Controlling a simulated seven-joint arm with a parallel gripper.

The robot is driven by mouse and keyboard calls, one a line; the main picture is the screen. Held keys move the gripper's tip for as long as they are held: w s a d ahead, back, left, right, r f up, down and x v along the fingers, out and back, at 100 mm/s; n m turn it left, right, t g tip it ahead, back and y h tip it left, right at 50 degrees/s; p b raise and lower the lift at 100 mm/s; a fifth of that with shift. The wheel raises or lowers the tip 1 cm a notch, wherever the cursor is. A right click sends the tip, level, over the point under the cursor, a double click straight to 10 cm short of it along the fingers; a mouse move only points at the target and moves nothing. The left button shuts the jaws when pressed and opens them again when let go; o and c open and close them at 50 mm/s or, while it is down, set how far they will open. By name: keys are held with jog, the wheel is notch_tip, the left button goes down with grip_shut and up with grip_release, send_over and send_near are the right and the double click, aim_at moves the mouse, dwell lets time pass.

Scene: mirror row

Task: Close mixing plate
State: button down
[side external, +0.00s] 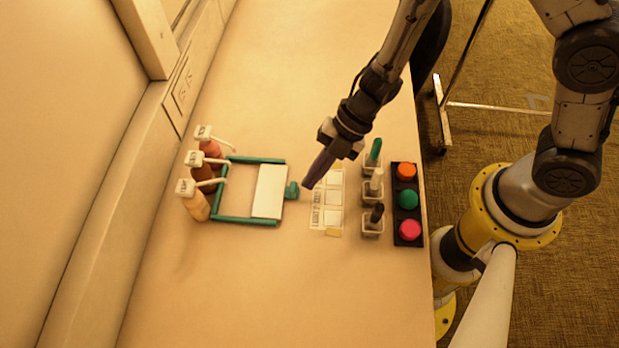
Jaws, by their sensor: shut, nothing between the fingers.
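The mixing plate is a white panel (268,191) between two teal rails (247,221). The panel sits at the right end of the rails, and the left part of the frame is uncovered. A teal knob (292,190) sticks out from the panel's right edge. My gripper (308,185) is shut and empty, with its fingertips pointing down just right of the knob. I cannot tell whether the fingertips touch the knob or how high they are.
Three pump bottles (197,204) stand at the frame's left end, nozzles reaching over it. A labelled card (327,215) lies under my gripper. Three small holders with brushes (372,222) and a dark tray (409,229) of coloured discs stand right. The table's front is clear.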

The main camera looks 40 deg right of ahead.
aim_at(261, 194)
jog(key=shift+a+f, duration=0.45)
jog(key=shift+f, duration=0.1)
jog(key=w+a, duration=0.5)
jog(key=shift+w+a, duration=0.2)
jog(key=shift+w, duration=0.1)
